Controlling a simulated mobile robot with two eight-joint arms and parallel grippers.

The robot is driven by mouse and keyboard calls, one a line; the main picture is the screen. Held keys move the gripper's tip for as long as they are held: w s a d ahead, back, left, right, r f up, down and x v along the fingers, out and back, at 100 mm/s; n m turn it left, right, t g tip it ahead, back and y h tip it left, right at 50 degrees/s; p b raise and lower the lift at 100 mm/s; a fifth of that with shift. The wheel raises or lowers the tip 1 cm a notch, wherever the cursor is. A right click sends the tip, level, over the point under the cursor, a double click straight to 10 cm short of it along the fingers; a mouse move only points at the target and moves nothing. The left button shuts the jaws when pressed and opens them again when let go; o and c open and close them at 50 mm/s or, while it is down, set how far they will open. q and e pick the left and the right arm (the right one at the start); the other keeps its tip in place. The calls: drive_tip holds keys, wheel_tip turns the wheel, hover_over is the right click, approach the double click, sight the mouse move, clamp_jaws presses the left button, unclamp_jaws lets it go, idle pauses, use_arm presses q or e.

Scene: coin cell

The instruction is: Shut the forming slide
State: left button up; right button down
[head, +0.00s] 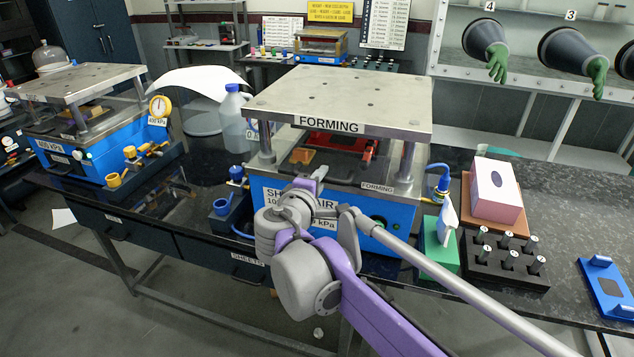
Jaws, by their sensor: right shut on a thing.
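The forming press (338,100) stands in the middle of the head view, with a metal top plate on posts over a blue base and a "FORMING" label. Its forming slide (345,172) is a dark plate in the gap under the top plate, with an orange piece (302,156) at its front left and a red part (330,140) further in. My right gripper (308,183) is at the slide's front edge, shut on what appears to be its front handle. My own wrist hides the grasp and part of the press front. My left gripper is out of view.
A second blue press (85,130) with a gauge stands at the left. A water jug (232,120) stands behind. On the right are a green box (438,250), a tissue box (495,192) and a black rack (505,262) of small vials. Gloved ports line the back right.

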drive_tip(key=shift+w+d+r, duration=0.1)
drive_tip(key=shift+w+d, duration=0.05)
drive_tip(key=shift+w, duration=0.35)
drive_tip(key=c, duration=0.8)
unclamp_jaws()
drive_tip(key=shift+c, duration=0.2)
drive_tip(key=v, duration=1)
drive_tip(key=shift+s, duration=0.4)
